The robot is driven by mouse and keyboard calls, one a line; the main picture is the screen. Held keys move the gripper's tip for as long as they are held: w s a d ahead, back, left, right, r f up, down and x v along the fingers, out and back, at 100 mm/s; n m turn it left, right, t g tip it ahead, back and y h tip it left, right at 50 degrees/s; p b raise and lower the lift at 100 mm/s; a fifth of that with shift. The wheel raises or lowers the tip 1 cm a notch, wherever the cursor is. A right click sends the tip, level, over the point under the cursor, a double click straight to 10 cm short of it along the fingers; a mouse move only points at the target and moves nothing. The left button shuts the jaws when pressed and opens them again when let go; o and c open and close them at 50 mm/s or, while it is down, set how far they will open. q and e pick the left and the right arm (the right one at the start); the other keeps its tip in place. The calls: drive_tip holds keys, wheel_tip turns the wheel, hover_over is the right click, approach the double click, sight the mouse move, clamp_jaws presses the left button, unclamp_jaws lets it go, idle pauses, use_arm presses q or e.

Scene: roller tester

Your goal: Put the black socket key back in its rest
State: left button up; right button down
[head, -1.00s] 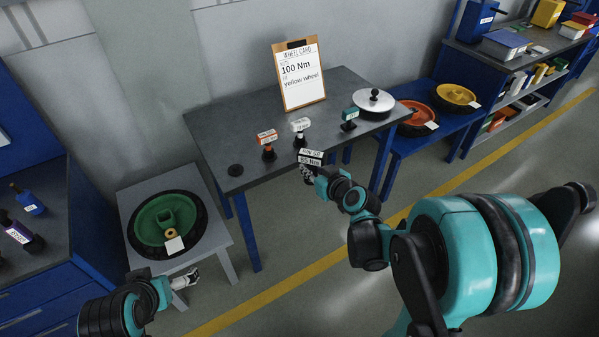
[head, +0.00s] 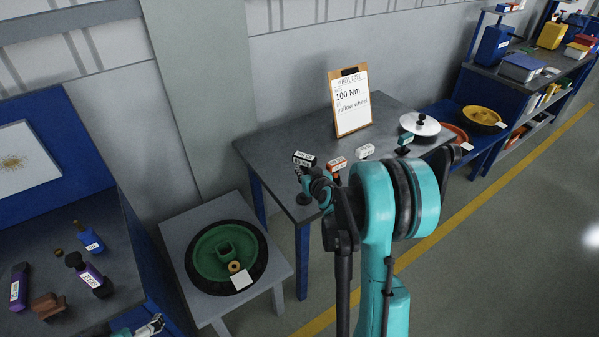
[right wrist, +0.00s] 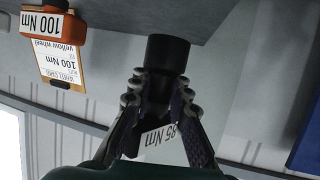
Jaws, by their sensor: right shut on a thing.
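The black socket key (head: 304,158), labelled 85 Nm, is in my right gripper (head: 302,176) above the left end of the grey table. In the right wrist view the fingers of my right gripper (right wrist: 158,90) are closed around the key's shaft. Its dark socket end (right wrist: 168,54) points at the table top; I cannot tell if it touches. A dark round shape (head: 303,199) directly under the gripper looks like the rest, mostly covered by key and gripper. My left gripper (head: 153,326) is at the bottom edge, low and small; its jaws are unclear.
An orange key (head: 337,164), a white key (head: 365,151) and a green key (head: 404,143) stand to the right on the table (head: 290,140). A wheel card (head: 350,102) stands behind. A green wheel (head: 226,255) lies on a stool at left.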

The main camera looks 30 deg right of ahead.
drive_tip(key=shift+d, duration=0.1)
wheel_tip(320, 180, down, 6)
drive_tip(key=b, duration=0.5)
drive_tip(key=shift+r+b, duration=0.1)
drive_tip(key=shift+b, duration=0.2)
idle(1.1)
drive_tip(key=shift+f, duration=0.25)
drive_tip(key=shift+f, duration=1.1)
drive_tip(key=c, duration=1.4)
unclamp_jaws()
drive_tip(key=shift+o, duration=0.2)
drive_tip(key=shift+s, duration=0.1)
